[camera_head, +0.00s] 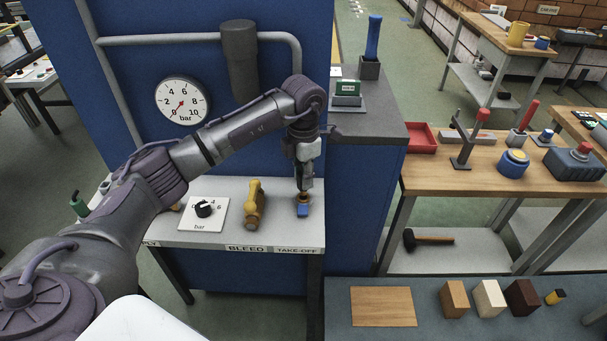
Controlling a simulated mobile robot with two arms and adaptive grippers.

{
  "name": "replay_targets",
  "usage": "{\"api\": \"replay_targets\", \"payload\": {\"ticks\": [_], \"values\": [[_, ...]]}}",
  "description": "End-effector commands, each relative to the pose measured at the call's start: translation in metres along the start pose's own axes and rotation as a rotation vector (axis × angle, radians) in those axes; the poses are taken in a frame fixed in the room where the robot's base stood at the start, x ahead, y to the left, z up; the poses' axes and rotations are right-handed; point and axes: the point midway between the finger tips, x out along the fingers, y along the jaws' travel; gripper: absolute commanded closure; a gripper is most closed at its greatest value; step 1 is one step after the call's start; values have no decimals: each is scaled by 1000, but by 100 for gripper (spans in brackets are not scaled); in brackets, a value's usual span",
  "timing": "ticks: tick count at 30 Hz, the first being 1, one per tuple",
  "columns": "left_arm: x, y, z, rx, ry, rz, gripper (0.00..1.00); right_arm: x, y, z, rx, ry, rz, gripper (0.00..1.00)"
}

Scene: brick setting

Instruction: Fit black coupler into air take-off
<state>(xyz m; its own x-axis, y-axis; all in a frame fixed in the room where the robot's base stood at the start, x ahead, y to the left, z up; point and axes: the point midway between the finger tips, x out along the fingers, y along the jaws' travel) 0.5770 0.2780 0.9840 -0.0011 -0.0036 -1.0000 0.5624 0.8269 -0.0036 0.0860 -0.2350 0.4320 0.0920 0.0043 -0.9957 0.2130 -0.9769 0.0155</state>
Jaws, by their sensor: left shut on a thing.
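My left gripper (304,186) points straight down at the right end of the pale bench, directly above the TAKE-OFF label. It is shut on a small dark piece at its fingertips, the black coupler, mostly hidden by the fingers. Right under the fingertips is the air take-off (303,210), a small fitting with a blue block at its front and a brass-coloured part above. The coupler and take-off are close together in line; I cannot tell whether they touch or are joined. My right gripper is not in view.
A yellow-brown bleed valve (254,205) stands just left of the take-off. Further left is a black knob (204,208) on a white plate. A pressure gauge (181,102) and grey pipes are on the blue panel behind.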

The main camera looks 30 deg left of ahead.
Motion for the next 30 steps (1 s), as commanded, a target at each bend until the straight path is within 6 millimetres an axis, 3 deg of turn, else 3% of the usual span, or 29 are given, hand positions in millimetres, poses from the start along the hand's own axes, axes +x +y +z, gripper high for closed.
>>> {"api": "replay_targets", "payload": {"ticks": [30], "values": [[32, 0, 0, -1, 0, 0, 100, 23, 1, 3, 0, -1, 2, 100]]}}
